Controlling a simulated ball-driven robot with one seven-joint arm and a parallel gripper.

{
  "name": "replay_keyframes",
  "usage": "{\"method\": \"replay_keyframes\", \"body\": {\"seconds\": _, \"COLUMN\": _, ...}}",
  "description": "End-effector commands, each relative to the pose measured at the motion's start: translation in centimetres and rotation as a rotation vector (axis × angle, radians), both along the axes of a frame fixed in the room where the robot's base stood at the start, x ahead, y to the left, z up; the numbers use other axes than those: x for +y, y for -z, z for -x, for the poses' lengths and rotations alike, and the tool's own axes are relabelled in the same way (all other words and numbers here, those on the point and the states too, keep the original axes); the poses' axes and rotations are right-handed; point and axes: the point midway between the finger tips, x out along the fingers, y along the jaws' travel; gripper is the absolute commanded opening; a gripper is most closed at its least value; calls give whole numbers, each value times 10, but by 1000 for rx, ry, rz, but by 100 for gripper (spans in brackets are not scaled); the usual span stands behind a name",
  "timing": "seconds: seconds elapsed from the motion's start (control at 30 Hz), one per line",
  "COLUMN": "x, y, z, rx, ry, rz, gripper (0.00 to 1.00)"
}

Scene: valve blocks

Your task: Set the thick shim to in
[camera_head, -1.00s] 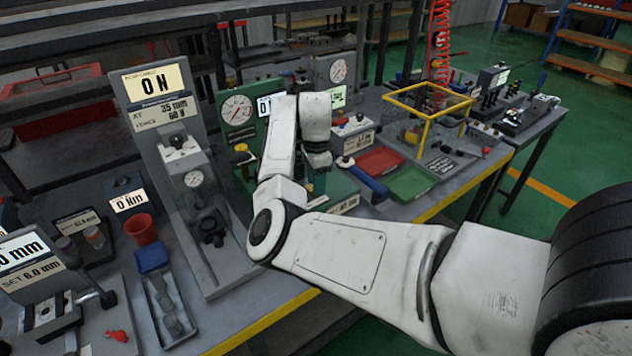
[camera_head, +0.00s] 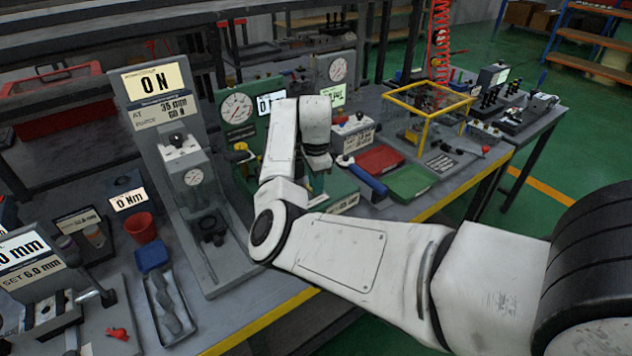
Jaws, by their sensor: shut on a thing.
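My gripper (camera_head: 318,163) points down over the green test unit (camera_head: 243,178) on the bench, partly covered by my white arm. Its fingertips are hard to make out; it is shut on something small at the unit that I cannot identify. The unit has a round gauge (camera_head: 236,108), a small white display and a yellow knob (camera_head: 240,152) on its left side. I cannot pick out the thick shim; it is hidden by my arm or too small to tell.
A tall grey force stand (camera_head: 160,110) reading 0 N stands left of the unit. To the right lie a blue-handled tool (camera_head: 370,180), a red tray (camera_head: 378,159), a green tray (camera_head: 412,181) and a yellow frame (camera_head: 425,118). The bench has a yellow front edge (camera_head: 262,319).

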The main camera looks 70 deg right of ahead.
Motion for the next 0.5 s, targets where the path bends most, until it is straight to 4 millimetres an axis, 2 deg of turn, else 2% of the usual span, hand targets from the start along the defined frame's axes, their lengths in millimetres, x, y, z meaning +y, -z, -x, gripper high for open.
{"method": "replay_keyframes", "body": {"seconds": 0.37, "x": -1, "y": 1, "z": -1, "rx": 1, "ry": 0, "rz": -1, "gripper": 0}}
{"method": "replay_keyframes", "body": {"seconds": 0.5, "x": -8, "y": 3, "z": -15, "rx": -3, "ry": -2, "rz": -3, "gripper": 0}}
